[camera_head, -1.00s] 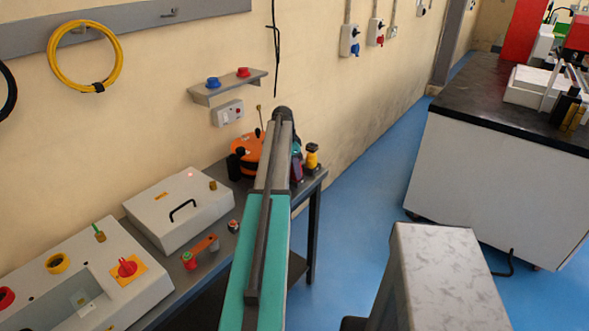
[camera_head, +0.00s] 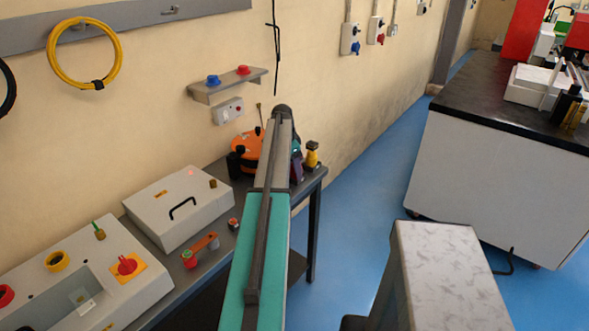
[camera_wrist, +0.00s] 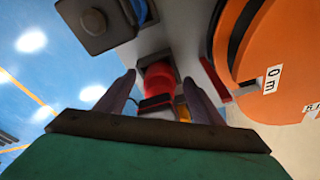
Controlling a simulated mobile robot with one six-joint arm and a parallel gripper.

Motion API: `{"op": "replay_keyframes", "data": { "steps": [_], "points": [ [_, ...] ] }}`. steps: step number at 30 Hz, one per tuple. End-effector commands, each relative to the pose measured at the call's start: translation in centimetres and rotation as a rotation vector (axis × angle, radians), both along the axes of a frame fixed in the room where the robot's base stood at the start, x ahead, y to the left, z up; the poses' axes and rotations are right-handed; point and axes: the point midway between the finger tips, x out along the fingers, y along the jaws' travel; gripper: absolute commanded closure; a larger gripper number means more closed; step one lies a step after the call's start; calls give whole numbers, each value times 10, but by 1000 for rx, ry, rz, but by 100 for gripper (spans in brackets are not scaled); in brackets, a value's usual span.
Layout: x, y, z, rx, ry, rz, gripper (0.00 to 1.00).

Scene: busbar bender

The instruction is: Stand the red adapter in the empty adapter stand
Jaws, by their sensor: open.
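A red cylindrical piece, which looks like the red adapter (camera_wrist: 158,80), sits in a square recess in a grey body in the wrist view. My gripper (camera_wrist: 158,90) is open, with one finger on each side of the red piece and visible gaps between. In the head view my gripper is mostly hidden behind my arm at the far end of the bench. A dark square block with a round top (camera_wrist: 95,22) shows at the upper left of the wrist view; I cannot tell whether it is the empty adapter stand.
An orange reel (camera_wrist: 275,50) is close on the right in the wrist view; it also shows in the head view (camera_head: 246,148). A yellow-topped black piece (camera_head: 312,154) stands at the bench's right end. A wall shelf (camera_head: 228,88) holds a blue and a red piece.

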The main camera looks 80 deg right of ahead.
Motion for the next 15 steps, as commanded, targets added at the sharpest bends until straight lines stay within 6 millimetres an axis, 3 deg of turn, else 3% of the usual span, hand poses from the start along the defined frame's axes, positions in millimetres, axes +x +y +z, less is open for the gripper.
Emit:
{"op": "replay_keyframes", "data": {
  "steps": [15],
  "points": [
    [9, 6, 56, -4, 0, 1, 39]
  ]
}}
